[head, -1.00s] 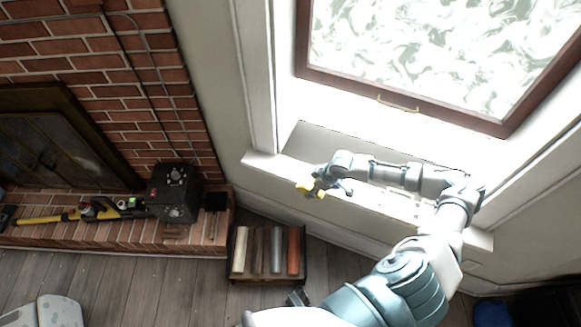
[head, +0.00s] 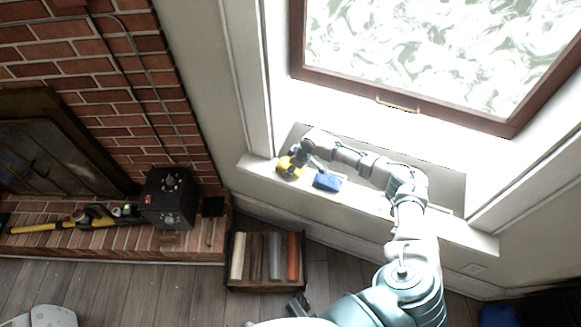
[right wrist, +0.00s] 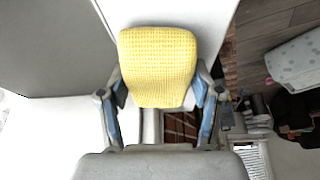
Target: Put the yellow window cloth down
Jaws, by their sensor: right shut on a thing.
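The yellow window cloth (head: 287,167) is at the left end of the white window sill (head: 400,213) in the head view. It fills the upper middle of the right wrist view (right wrist: 158,66), where its waffle texture shows. My right gripper (head: 297,158) is shut on the cloth, with one finger on each side of it. I cannot tell whether the cloth touches the sill. My left gripper (head: 298,304) seems to show only in part at the bottom of the head view, and its jaws cannot be made out.
A blue block-like thing (head: 327,182) lies on the sill just right of the cloth. A wooden-framed window (head: 395,80) with a brass handle is above. A crate of rolls (head: 265,288) stands on the floor below. A black box (head: 168,198) sits on the brick hearth.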

